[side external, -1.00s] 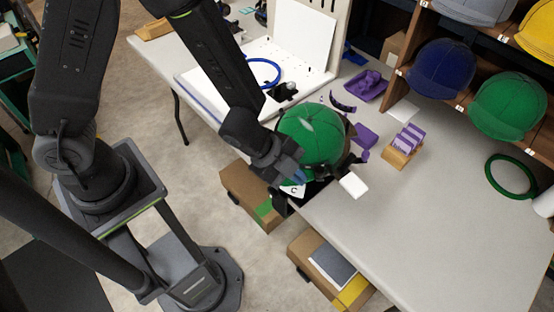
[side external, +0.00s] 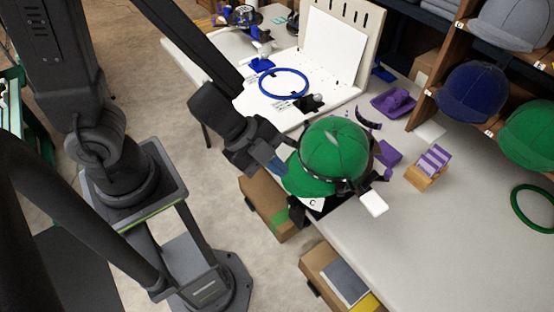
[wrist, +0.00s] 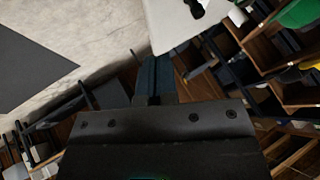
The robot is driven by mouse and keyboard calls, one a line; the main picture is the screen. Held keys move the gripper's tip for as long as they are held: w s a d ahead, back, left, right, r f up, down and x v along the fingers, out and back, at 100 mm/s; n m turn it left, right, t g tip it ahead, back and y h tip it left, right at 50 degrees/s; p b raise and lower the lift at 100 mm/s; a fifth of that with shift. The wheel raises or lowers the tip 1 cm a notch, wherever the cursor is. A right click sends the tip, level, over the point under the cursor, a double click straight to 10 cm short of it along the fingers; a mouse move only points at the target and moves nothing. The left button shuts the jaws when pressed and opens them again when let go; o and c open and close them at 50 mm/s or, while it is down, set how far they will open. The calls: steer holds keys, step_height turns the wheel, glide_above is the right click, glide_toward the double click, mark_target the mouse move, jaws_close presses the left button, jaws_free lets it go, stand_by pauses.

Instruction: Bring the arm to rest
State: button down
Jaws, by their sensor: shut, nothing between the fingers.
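My gripper (side external: 274,166) is shut and empty, just left of a green cap (side external: 335,143) in the side view. The cap sits on a dark holder at the table's near left edge, its brim (side external: 305,182) pointing toward my gripper. I cannot tell the exact gap between fingertips and brim. In the wrist view the closed blue-grey fingers (wrist: 154,78) point away over the floor and a pale table corner, with nothing between them.
The grey table (side external: 450,250) has free room at its front right. A blue ring (side external: 284,82) lies on a white board behind the gripper. Purple parts (side external: 394,102) and a wooden rack (side external: 428,170) stand right of the cap. Cardboard boxes (side external: 268,208) sit below the edge.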

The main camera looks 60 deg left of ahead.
steer(key=w+a+r+n+t+y, duration=0.4)
steer(key=a+r+n+y, duration=0.1)
steer(key=a+r+n, duration=0.35)
steer(key=s+a+r+n+g, duration=0.3)
steer(key=s+a+r+n, duration=0.1)
steer(key=s+r+n, duration=0.4)
steer(key=shift+s+r+n+g+y, duration=0.25)
steer(key=shift+s+n+g+y, duration=0.2)
steer(key=shift+n, duration=0.3)
